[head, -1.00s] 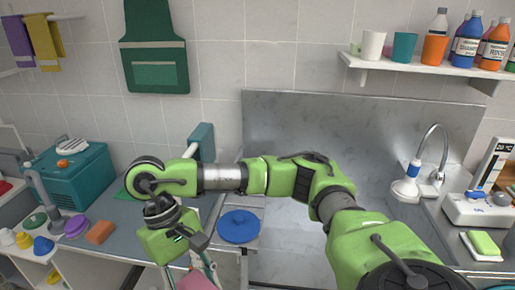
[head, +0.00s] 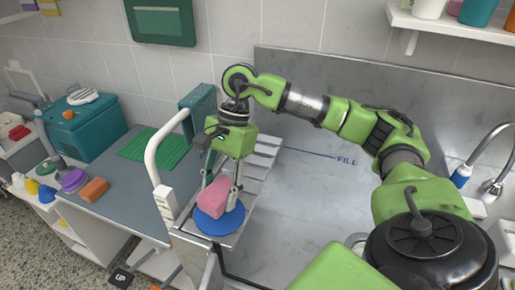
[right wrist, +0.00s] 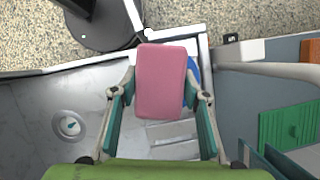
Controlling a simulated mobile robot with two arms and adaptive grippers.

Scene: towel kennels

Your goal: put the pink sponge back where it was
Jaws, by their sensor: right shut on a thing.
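The pink sponge (head: 214,198) is held between the fingers of my right gripper (head: 222,184), which points down. In the head view, the sponge appears over the blue round lid (head: 222,225) on the slatted ledge by the basin. I cannot tell whether it touches the lid. The right wrist view shows the sponge (right wrist: 161,75) lengthwise between the two fingertips (right wrist: 160,97), with a bit of the blue lid (right wrist: 193,72) behind it. My left gripper is out of view.
A white rail (head: 158,160) stands just left of the gripper. On the grey counter (head: 125,195) are a green ribbed mat (head: 155,147), a teal box (head: 85,128), an orange sponge (head: 94,189) and a purple round thing (head: 74,180). The metal basin (head: 300,195) to the right looks clear.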

